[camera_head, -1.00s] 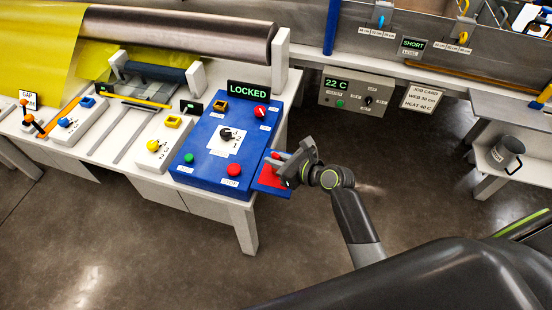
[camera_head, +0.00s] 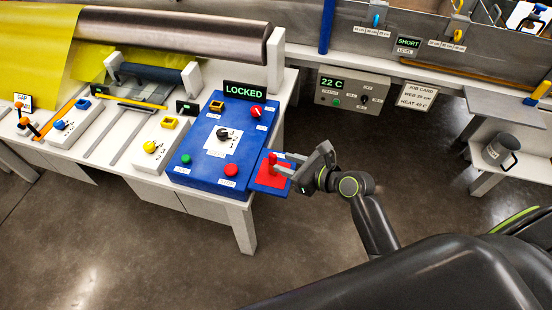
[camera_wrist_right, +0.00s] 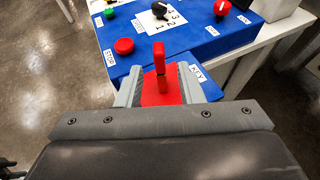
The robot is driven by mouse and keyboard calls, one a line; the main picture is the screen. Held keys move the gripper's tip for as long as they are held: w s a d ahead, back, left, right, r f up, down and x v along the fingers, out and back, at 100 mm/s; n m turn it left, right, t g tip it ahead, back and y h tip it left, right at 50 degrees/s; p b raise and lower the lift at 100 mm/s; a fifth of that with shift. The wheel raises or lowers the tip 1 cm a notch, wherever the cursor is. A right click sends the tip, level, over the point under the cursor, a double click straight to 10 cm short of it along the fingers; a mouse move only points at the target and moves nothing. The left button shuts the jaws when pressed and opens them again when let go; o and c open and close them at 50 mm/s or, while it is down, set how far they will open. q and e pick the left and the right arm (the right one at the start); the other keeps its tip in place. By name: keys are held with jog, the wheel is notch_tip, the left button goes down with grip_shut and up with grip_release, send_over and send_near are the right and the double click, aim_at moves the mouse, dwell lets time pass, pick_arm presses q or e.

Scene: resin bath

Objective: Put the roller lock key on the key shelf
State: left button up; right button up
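The roller lock key (camera_head: 272,162) is a red upright piece. It stands on a red patch (camera_head: 266,180) of the small blue key shelf (camera_head: 258,186), which juts from the right side of the blue control panel. My right gripper (camera_head: 281,164) is just to the right of the key, with its fingers pointing at it. In the right wrist view, the key (camera_wrist_right: 159,58) shows between the two grey fingertips (camera_wrist_right: 160,83). The fingers are spread, with gaps beside the key, so the gripper looks open. My left gripper is out of view.
The blue panel (camera_head: 205,165) carries a black selector, a red knob and red and green buttons. Its sign (camera_head: 245,87) reads LOCKED. A grey control box (camera_head: 350,91) is behind. A mug (camera_head: 502,152) stands on a side shelf at right. Open floor lies in front.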

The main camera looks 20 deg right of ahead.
jog(key=v, duration=0.6)
jog(key=shift+s, duration=0.2)
jog(key=shift+d, duration=0.1)
jog(key=s+d+f+n+g+h, duration=0.1)
jog(key=s+d+f+n+h, duration=0.15)
jog(key=f, duration=0.65)
jog(key=s+d+f+n+g+h, duration=0.2)
jog(key=d+f+n, duration=0.2)
jog(key=f, duration=0.6)
jog(key=s+d+f+n+g+h, duration=0.1)
jog(key=s+d+f+n+h, duration=0.2)
jog(key=f, duration=0.6)
jog(key=s+f+n+g, duration=0.3)
jog(key=s+f+n, duration=0.6)
jog(key=s, duration=0.4)
jog(key=s+f+n+g, duration=0.3)
jog(key=s+f+n, duration=0.5)
jog(key=s, duration=0.6)
jog(key=shift+s+f+n+h, duration=0.35)
jog(key=shift+f+n, duration=0.05)
jog(key=shift+n, duration=0.75)
